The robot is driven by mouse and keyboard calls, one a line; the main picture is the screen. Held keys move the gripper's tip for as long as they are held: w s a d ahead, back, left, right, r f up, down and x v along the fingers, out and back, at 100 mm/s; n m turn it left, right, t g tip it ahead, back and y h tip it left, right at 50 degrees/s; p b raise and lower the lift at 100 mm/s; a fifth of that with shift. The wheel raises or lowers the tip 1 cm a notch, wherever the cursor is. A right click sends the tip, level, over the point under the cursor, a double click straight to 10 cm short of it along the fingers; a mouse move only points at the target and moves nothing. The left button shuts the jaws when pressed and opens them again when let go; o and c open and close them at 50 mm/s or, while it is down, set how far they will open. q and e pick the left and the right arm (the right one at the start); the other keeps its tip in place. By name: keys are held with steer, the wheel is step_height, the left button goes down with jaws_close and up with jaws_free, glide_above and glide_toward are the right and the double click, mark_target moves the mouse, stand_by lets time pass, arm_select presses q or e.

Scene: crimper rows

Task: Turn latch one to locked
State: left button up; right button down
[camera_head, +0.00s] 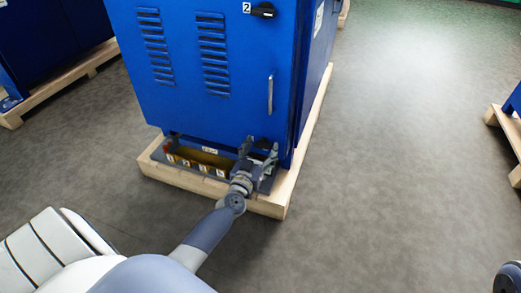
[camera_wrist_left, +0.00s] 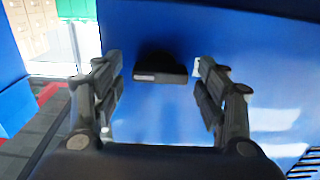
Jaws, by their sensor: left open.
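A blue cabinet (camera_head: 190,60) stands in front of me. A black latch (camera_head: 262,143) is low on its door, partly hidden by my left gripper (camera_head: 259,149). In the left wrist view the black latch (camera_wrist_left: 160,66) sits between the two open fingers of my left gripper (camera_wrist_left: 155,70), with a gap on each side. The fingers do not visibly touch it. A second black latch (camera_head: 263,10), labelled 2, is at the top of the door. The lower latch's number is not readable. My right gripper is not in view.
The cabinet stands on a wooden pallet (camera_head: 284,194). A vertical metal handle (camera_head: 270,94) is on the door above the gripper. A shelf with yellow labelled parts (camera_head: 196,163) lies under the door. Other cabinets on pallets stand left and right. Grey floor (camera_head: 400,130) is clear on the right.

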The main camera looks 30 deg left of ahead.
arm_select(q)
steer(key=c, duration=1.1)
steer(key=shift+n, duration=0.3)
steer(key=n+p, duration=0.1)
steer(key=n, duration=0.2)
steer(key=shift+n, duration=0.3)
steer(key=n, duration=0.4)
steer(key=shift+a+n, duration=0.15)
steer(key=shift+n, duration=0.15)
steer(key=n, duration=0.4)
steer(key=shift+f+n, duration=0.15)
steer(key=shift+n, duration=0.15)
steer(key=shift+n+b, duration=0.4)
steer(key=shift+n, duration=1.8)
steer(key=o, duration=1.1)
